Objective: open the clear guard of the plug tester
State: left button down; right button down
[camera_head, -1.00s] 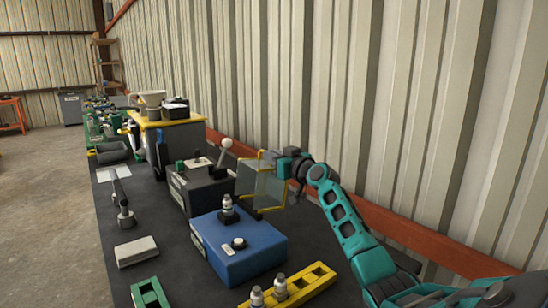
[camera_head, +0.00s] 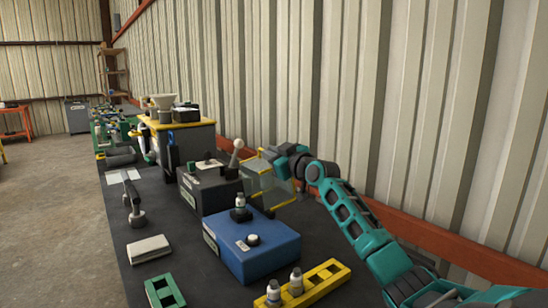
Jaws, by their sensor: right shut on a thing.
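The plug tester is a blue box (camera_head: 258,250) on the dark bench. A small plug stands upright on its top, beside a round dark-and-white knob (camera_head: 252,240). The clear guard (camera_head: 262,182), with yellow edges, stands raised at the box's back right side. My right gripper (camera_head: 272,156) is at the guard's upper yellow edge and is shut on it. The fingertips are small and partly hidden. My left gripper is not in view.
A dark box with a white-knobbed lever (camera_head: 205,190) stands close left of the guard. A yellow rack (camera_head: 325,283) with plugs, a green rack (camera_head: 164,291) and a pale block (camera_head: 149,249) lie in front. The corrugated wall is close behind.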

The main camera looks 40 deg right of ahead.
jog(key=shift+d, duration=0.15)
jog(key=c, duration=1.2)
grip_release()
jog(key=shift+s+f, duration=0.1)
jog(key=shift+s, duration=0.4)
jog(key=s+a+b, duration=0.1)
jog(key=s, duration=1.1)
jog(key=shift+a, duration=0.25)
